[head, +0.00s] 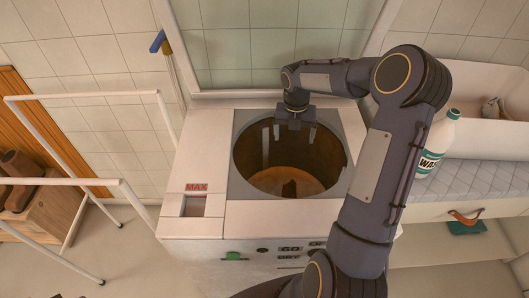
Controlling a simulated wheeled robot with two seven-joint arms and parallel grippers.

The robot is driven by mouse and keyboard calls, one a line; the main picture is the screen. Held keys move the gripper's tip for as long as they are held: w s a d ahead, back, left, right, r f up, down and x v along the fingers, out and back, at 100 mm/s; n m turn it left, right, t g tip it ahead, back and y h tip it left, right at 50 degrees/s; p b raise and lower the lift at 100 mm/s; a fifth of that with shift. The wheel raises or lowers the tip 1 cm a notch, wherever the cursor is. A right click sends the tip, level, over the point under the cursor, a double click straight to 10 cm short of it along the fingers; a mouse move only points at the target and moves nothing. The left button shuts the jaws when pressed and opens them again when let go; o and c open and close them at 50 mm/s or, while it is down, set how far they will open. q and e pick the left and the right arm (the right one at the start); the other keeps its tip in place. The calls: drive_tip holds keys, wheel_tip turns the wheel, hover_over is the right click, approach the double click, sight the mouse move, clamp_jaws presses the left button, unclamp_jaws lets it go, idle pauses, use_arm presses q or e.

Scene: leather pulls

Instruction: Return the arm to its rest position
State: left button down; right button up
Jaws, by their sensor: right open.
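My right gripper (295,123) is at the top of the round opening of the washing machine (210,150), near its back rim. Its two fingers point down, spread apart, with nothing between them. My right arm comes in from the bottom right, bends at an elbow at the upper right and reaches left over the machine. The opening shows a brown inside with a dark shape at its lower front. My left gripper is not in view.
A white bottle (437,143) stands right of my arm on a quilted surface (475,181). Floor shows at lower left.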

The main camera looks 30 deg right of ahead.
drive_tip(key=s+a+r+m+t+y, duration=0.1)
drive_tip(key=s+a+r+m+t, duration=0.2)
drive_tip(key=s+a+r+m, duration=0.85)
drive_tip(key=s+a+m+t+y, duration=0.2)
drive_tip(key=s+a+m, duration=0.5)
drive_tip(key=s+m, duration=0.5)
drive_tip(key=shift+s+r+m+t+y, duration=0.25)
drive_tip(key=shift+s+m+t+y, duration=0.25)
drive_tip(key=shift+m, duration=2.75)
drive_tip(key=shift+w+a, duration=0.1)
drive_tip(key=shift+w, duration=0.05)
drive_tip(key=shift+c, duration=0.4)
